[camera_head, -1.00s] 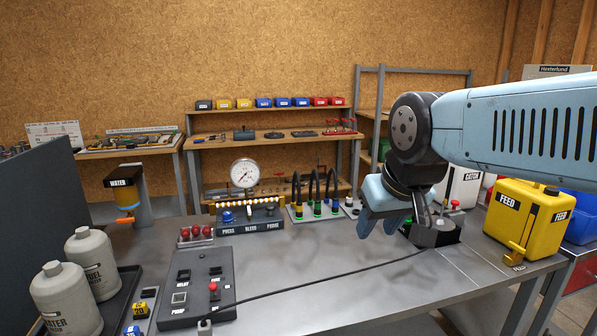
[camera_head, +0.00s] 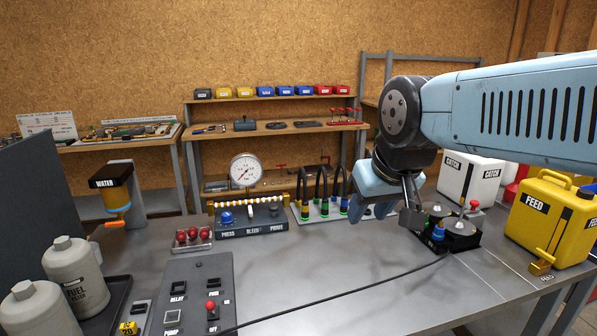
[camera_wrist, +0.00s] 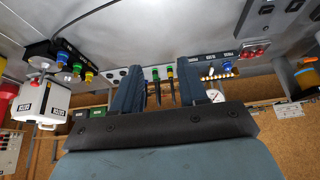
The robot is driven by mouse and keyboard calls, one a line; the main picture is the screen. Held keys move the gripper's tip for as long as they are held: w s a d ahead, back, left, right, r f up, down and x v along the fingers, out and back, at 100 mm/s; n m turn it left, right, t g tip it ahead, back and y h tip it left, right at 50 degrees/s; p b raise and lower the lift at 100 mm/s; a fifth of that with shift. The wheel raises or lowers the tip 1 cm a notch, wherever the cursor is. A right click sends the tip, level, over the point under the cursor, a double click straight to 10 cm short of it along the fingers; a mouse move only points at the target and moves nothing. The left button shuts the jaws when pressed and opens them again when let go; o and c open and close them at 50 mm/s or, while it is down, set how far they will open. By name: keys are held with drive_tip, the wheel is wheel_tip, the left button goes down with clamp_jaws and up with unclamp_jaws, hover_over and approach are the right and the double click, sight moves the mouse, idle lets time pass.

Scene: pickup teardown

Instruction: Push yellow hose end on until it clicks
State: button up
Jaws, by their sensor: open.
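A rack of black looped hoses stands at the back of the metal bench, on a pale base plate (camera_head: 320,216). The hose ends carry coloured bands; one with a yellow band (camera_head: 305,207) stands upright at the left of the row. Whether it is fully seated is too small to tell.
A dark unit with round tops and coloured fittings (camera_head: 459,236) sits right of my gripper. The yellow FEED can (camera_head: 550,222) and white CATCH can (camera_head: 470,180) stand at right. A gauge panel (camera_head: 250,222) is left of the hoses. A black cable crosses the clear bench.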

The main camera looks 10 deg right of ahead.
drive_tip(key=shift+o, duration=1.4)
drive_tip(key=shift+w+r, duration=0.15)
drive_tip(key=shift+w, duration=0.05)
drive_tip(key=m+g, duration=0.4)
drive_tip(key=g, duration=0.2)
hover_over(305, 209)
drive_tip(key=w, duration=0.1)
wheel_tip(305, 209, down, 10)
drive_tip(key=f, duration=1.3)
drive_tip(key=shift+w+d+f, duration=0.15)
drive_tip(key=shift+d+f, duration=0.05)
drive_tip(key=shift+f, duration=0.15)
drive_tip(key=shift+c, duration=0.4)
